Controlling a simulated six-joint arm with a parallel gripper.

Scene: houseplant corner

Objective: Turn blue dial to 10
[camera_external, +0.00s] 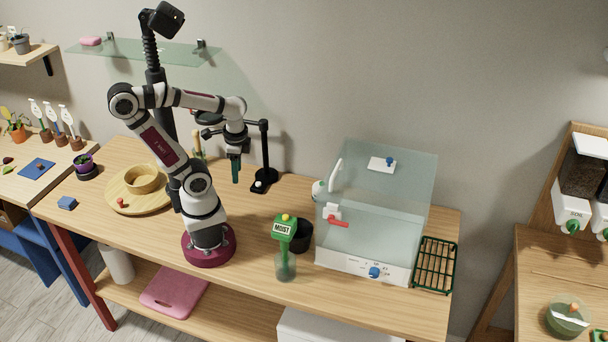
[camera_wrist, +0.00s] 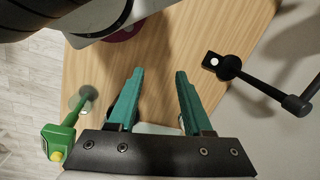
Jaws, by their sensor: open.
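The blue dial (camera_external: 375,272) sits low on the white front panel (camera_external: 340,261) of a clear, box-like case (camera_external: 372,237). Marks surround the dial, but they are too small to read. A second blue knob (camera_external: 389,161) is on a white plate at the upper back of the case. My gripper (camera_external: 236,172) is up and left of the case, over the back of the table, well apart from the dial. In the wrist view its two green fingers (camera_wrist: 158,98) are spread with nothing between them. The dial does not show in the wrist view.
A green moisture meter (camera_external: 284,228) stands in a glass left of the case, also seen in the wrist view (camera_wrist: 62,138). A black cup (camera_external: 302,236) is beside it. A black stand (camera_external: 265,160) is near my gripper. A green rack (camera_external: 435,265) lies right of the case.

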